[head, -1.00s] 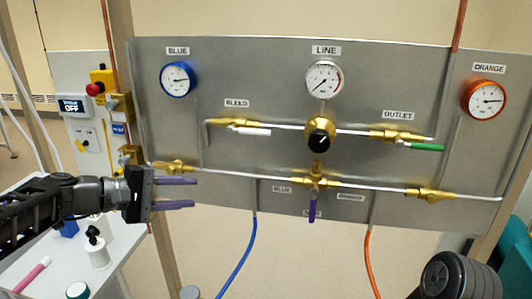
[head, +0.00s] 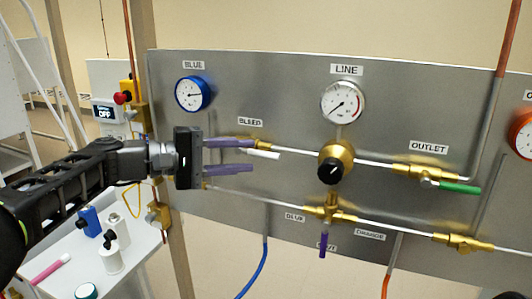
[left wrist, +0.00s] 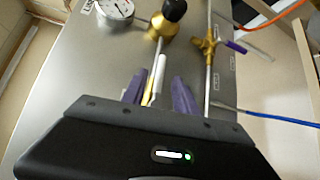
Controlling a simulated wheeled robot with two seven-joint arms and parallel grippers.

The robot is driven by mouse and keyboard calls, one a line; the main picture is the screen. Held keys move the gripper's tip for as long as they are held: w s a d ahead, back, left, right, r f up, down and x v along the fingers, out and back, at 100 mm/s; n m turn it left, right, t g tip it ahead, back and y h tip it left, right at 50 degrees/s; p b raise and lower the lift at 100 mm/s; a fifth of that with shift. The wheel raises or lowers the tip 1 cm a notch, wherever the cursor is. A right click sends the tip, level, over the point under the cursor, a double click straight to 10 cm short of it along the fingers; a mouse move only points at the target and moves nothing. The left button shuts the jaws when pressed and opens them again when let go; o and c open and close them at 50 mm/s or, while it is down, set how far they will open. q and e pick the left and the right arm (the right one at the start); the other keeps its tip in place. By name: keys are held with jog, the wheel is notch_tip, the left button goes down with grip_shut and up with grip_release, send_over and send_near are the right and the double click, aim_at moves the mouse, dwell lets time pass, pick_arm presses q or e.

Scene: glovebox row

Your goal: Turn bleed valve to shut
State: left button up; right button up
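The bleed valve, a brass body under the BLEED label, has a white lever handle (head: 263,154) that lies nearly along its pipe, pointing right. My left gripper (head: 253,156) is open, its two purple fingers pointing right at the valve. In the head view the upper finger covers most of the brass body. In the left wrist view the white handle (left wrist: 159,70) shows just ahead of and between the fingertips of the left gripper (left wrist: 160,79). The fingers are not closed on it, and I cannot tell whether they touch it. My right gripper is not in view.
On the panel (head: 280,85) are a LINE gauge (head: 343,101), a black regulator knob (head: 330,171), a green outlet handle (head: 460,188) and a purple handle (head: 323,244) below. A white table (head: 130,275) with bottles stands at lower left.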

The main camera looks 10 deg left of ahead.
aim_at(261, 156)
pick_arm(q)
jog(key=p+x, duration=0.1)
jog(key=x, duration=0.4)
jog(key=shift+w+d, duration=0.2)
jog(key=shift+d, duration=0.1)
jog(key=shift+c, duration=0.5)
grip_shut()
jog(key=shift+f, duration=0.1)
dwell(0.5)
